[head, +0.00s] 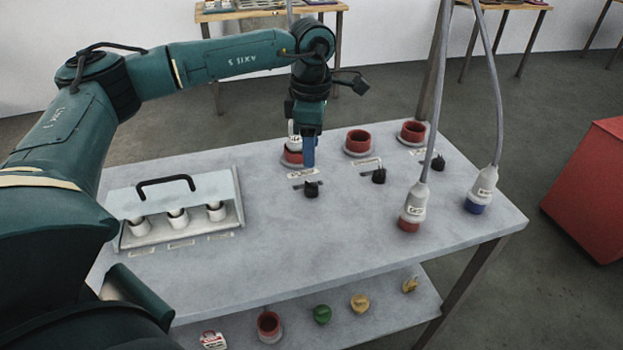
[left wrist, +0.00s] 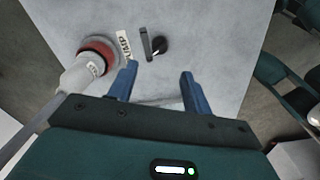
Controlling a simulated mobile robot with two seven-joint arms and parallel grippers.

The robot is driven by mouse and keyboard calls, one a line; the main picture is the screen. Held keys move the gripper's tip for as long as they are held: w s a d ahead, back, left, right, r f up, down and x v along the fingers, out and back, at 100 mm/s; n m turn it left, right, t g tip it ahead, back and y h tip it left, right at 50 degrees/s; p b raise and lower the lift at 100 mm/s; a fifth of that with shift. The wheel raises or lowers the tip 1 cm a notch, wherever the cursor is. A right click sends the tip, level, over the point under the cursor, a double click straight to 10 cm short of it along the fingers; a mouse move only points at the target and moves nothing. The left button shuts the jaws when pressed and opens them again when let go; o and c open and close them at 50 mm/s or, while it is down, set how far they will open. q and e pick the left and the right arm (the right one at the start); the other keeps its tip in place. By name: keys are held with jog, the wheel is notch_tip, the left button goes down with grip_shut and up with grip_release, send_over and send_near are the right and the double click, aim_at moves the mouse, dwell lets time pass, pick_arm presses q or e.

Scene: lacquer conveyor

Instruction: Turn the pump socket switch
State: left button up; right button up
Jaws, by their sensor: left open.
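The pump socket (head: 292,158) is the leftmost red socket on the grey table, with a pale plug (left wrist: 82,72) seated in it. Its label (left wrist: 123,45) reads "PUMP" in the left wrist view. The pump socket switch (head: 311,189) is a black knob beside the label; it also shows in the left wrist view (left wrist: 160,46) with a dark slotted plate next to it. My left gripper (head: 308,160) points down above the table near this socket, partly hiding it. In the left wrist view its blue fingers (left wrist: 158,76) are apart and empty, with the switch beyond them. My right gripper is not in view.
Two more red sockets (head: 357,142) (head: 412,132) with black switches (head: 379,177) (head: 438,163) stand to the right. A red-ended plug (head: 413,207) and a blue-ended plug (head: 482,190) are at the table's right. A handled box (head: 228,186) stands left. The table's front middle is clear.

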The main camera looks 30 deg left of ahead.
aim_at(312, 183)
pick_arm(q)
notch_tip(312, 183, down, 10)
jog(key=shift+r, duration=0.1)
dwell(0.4)
jog(key=c, duration=1)
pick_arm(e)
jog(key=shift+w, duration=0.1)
pick_arm(q)
jog(key=shift+m, duration=0.4)
jog(key=m+b, duration=0.1)
jog(key=m, duration=0.4)
jog(key=shift+m, duration=0.3)
jog(key=m+b, duration=0.1)
jog(key=m, duration=0.3)
jog(key=shift+m, duration=0.7)
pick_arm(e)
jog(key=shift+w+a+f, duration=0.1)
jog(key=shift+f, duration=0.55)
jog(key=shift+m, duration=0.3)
